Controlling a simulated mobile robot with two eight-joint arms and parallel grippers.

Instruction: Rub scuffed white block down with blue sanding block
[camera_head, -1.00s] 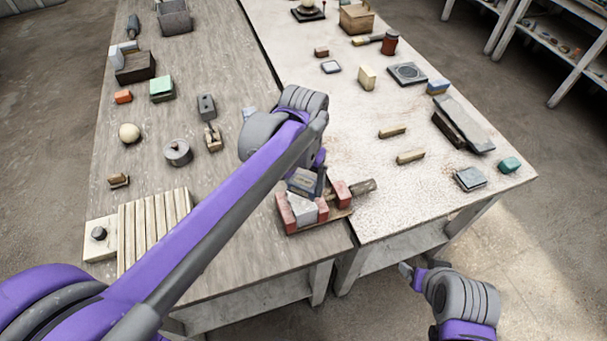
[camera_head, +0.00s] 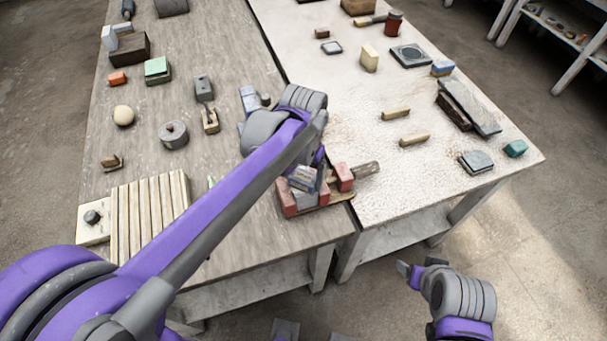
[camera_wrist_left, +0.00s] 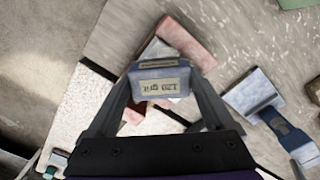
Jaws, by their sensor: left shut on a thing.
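Whether the two touch is unclear. My right gripper (camera_head: 410,272) hangs in front of the table, away from these things; its opening is unclear.
A slatted wooden board (camera_head: 150,215) lies to the left. A blue-and-white brush-like tool (camera_wrist_left: 262,104) lies beside the holder. Wooden sticks (camera_head: 414,139) and a grey stone (camera_head: 475,162) lie on the pale right-hand tabletop.

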